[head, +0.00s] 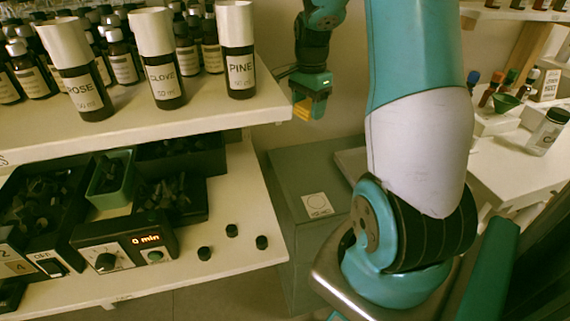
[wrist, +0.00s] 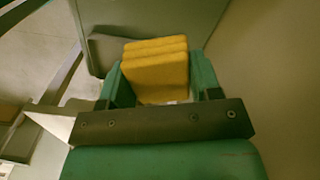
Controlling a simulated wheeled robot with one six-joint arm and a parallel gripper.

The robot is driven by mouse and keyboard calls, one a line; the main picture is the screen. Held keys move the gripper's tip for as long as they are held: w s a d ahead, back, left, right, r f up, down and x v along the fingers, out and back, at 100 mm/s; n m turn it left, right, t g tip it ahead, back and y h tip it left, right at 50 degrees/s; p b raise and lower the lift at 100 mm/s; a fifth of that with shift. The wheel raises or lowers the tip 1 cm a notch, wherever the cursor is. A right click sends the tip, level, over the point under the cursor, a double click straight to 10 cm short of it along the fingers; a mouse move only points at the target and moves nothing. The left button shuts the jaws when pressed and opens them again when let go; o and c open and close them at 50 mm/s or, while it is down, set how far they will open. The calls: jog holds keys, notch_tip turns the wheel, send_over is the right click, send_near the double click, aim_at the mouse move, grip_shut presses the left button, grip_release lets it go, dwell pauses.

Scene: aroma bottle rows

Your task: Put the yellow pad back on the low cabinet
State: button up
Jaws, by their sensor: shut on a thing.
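My gripper (head: 309,104) is shut on the yellow pad (head: 318,106) and holds it in the air, beside the right end of the upper shelf. In the wrist view the yellow pad (wrist: 155,72) shows as a ridged block between the two green fingers of my gripper (wrist: 158,85). The low cabinet (head: 290,165) is a grey-green box below and to the right of the shelves. Its top carries a white square label (head: 317,205) with a ring mark and small text. My arm hides the cabinet's right part.
The upper shelf (head: 215,112) holds bottles, with ROSE, CLOVE and PINE (head: 241,75) in front. The lower shelf (head: 225,270) has black bins, a timer (head: 125,250) reading 0 min and several small black caps. A white table (head: 510,160) with bottles stands at right.

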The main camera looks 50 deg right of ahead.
aim_at(304, 172)
jog(key=shift+w+d, duration=0.15)
jog(key=shift+d, duration=0.1)
notch_tip(304, 172, down, 20)
jog(key=b, duration=0.3)
jog(key=shift+r, duration=0.2)
jog(key=shift+f, duration=0.1)
jog(key=o, duration=1)
jog(key=shift+c, duration=0.2)
notch_tip(304, 172, up, 12)
jog(key=p, duration=0.1)
jog(key=shift+p, duration=0.4)
